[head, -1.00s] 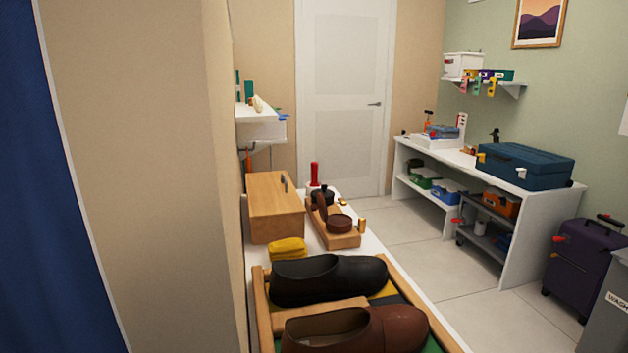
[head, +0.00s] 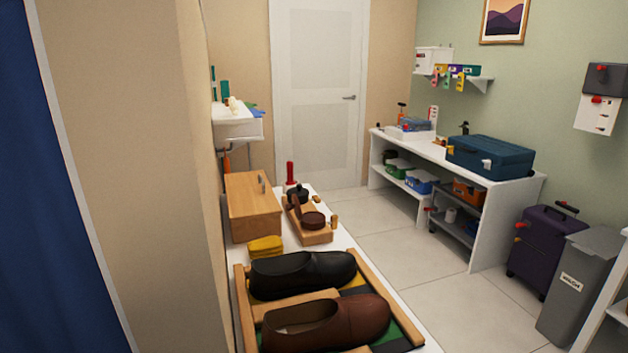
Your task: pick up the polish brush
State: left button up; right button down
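A small wooden tray (head: 311,237) stands on the white bench. It holds a round brown tin (head: 313,220), a brown upright piece (head: 296,204), and a short light-wood piece (head: 334,221) at its right end. A dark rounded item (head: 298,191) is at its far end. One of these small items may be the polish brush; they are too small to tell which. Neither of my grippers is in view.
A black shoe (head: 302,273) and a brown shoe (head: 326,323) lie in a wood-edged tray in front. A folded yellow cloth (head: 265,246) and a wooden box (head: 253,207) are at left. The tiled floor (head: 385,243) right of the bench is clear.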

aim_at(289, 165)
jog(key=l+z, duration=0.15)
jog(key=l, duration=0.2)
jog(key=i+l+z, duration=0.35)
jog(key=l, duration=0.3)
jog(key=l+z, duration=0.2)
jog(key=i+l+z, duration=0.75)
jog(key=i+l, duration=0.25)
jog(key=i, duration=0.2)
jog(key=i+l, duration=0.2)
jog(key=i, duration=0.2)
jog(key=i+j+u, duration=0.1)
jog(key=u, duration=0.3)
jog(key=i+u, duration=0.45)
jog(key=i+l+u, duration=0.1)
jog(key=u, duration=0.3)
jog(key=i+j+u, duration=0.15)
jog(key=i+u, duration=0.7)
jog(key=i, duration=0.15)
jog(key=i+l+u, duration=0.1)
jog(key=i+u, duration=0.2)
jog(key=i, duration=0.25)
jog(key=i+l+u, duration=0.3)
jog(key=i, duration=0.25)
